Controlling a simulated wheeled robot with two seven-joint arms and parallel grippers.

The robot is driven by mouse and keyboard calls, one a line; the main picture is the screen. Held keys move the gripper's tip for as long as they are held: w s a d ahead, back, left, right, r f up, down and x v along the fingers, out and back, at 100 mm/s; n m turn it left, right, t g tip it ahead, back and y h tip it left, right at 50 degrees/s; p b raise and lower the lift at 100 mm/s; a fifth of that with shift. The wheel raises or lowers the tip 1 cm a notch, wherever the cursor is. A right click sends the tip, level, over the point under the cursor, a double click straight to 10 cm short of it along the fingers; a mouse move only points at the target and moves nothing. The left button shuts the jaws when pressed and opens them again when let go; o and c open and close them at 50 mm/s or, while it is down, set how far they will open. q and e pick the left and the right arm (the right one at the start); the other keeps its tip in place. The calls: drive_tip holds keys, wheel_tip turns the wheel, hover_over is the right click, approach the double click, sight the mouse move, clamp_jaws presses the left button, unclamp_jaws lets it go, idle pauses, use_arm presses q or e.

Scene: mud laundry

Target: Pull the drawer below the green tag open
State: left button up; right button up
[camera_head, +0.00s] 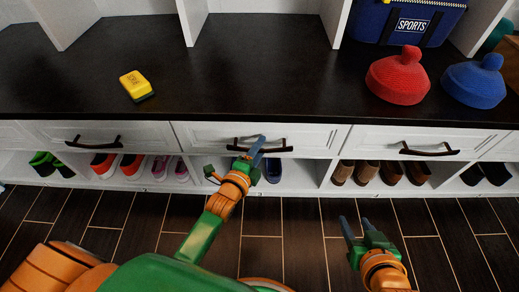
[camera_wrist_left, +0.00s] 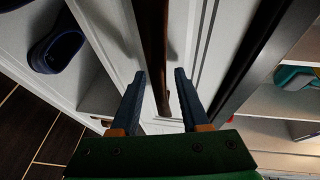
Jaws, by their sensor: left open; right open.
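The middle white drawer (camera_head: 190,137) is shut under the dark countertop, with a dark curved handle (camera_head: 280,148). My left gripper (camera_head: 259,150) is open at this handle in the head view. In the left wrist view, the brown handle (camera_wrist_left: 153,50) runs between the open fingers of my left gripper (camera_wrist_left: 160,74), with gaps visible beside it. My right gripper (camera_head: 362,225) is open and empty, low in front of the shoe shelf. I cannot make out a green tag in either view.
Shut drawers with similar handles flank it on the left (camera_head: 93,142) and right (camera_head: 430,150). A yellow block (camera_head: 134,83), red hat (camera_head: 398,77), blue hat (camera_head: 474,83) and blue sports bag (camera_head: 408,22) sit on the countertop (camera_head: 240,80). Shoes fill parts of the shelf below.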

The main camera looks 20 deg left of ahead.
use_arm(q)
clamp_jaws()
idle(1.4)
